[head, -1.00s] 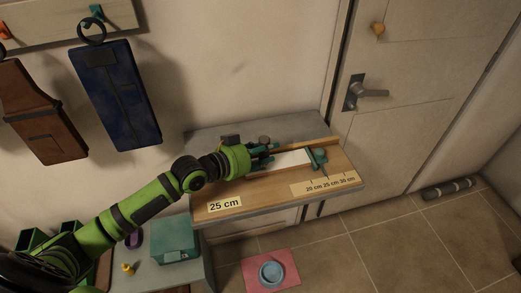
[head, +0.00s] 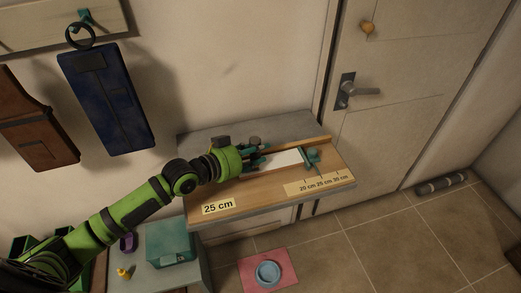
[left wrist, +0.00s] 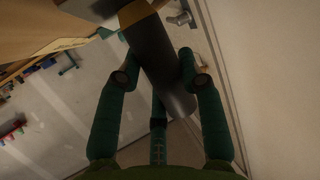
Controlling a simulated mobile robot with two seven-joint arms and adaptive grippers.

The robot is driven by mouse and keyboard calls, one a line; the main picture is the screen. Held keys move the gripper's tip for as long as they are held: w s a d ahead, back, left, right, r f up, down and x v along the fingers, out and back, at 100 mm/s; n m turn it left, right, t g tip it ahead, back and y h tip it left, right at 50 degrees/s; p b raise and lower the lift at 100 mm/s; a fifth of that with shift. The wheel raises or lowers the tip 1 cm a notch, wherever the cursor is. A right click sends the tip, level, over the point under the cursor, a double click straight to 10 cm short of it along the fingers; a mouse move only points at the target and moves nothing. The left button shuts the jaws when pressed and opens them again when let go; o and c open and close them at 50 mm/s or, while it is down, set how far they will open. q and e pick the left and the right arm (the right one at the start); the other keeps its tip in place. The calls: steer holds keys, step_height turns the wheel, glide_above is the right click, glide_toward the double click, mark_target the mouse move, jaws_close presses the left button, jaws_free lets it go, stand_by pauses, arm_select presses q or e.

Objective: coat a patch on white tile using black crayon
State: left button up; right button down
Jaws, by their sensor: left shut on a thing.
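The white tile (head: 287,158) lies on the wooden bench top, partly hidden at its left by my gripper. My left gripper (head: 264,152) is over the tile's left end. Whether the crayon touches the tile is hidden. I cannot make out a dark mark on the tile. My right gripper is out of view.
A wooden rail (head: 305,145) runs behind the tile. A teal stop (head: 312,157) stands at its right end, near a 20–30 cm scale (head: 320,182). A "25 cm" label (head: 218,206) lies in front. A teal box (head: 172,242) stands on a lower surface at left.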

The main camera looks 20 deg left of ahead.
arm_select(q)
steer(key=shift+s+a+f, duration=0.1)
steer(key=shift+s+a, duration=0.4)
steer(key=shift+a, duration=0.2)
steer(key=shift+s+a+f, duration=0.1)
steer(key=shift+s+a, duration=0.4)
steer(key=shift+a, duration=0.2)
steer(key=shift+s+a+r, duration=0.1)
steer(key=shift+s+a, duration=0.4)
steer(key=shift+a, duration=0.2)
steer(key=shift+w+d+r, duration=0.2)
steer(key=shift+w+d, duration=0.3)
steer(key=shift+d, duration=0.2)
steer(key=shift+w+d+f+p, duration=0.1)
steer(key=shift+w+d+p, duration=0.05)
steer(key=shift+w+d, duration=0.4)
steer(key=shift+w+d+f+p, duration=0.15)
steer(key=shift+w+d, duration=0.15)
steer(key=shift+d, duration=0.5)
steer(key=shift+w+d+p, duration=0.15)
steer(key=shift+w+d, duration=0.3)
steer(key=shift+d, duration=0.2)
step_height(320, 180, up, 7)
steer(key=p, duration=0.6)
steer(key=shift+p, duration=0.35)
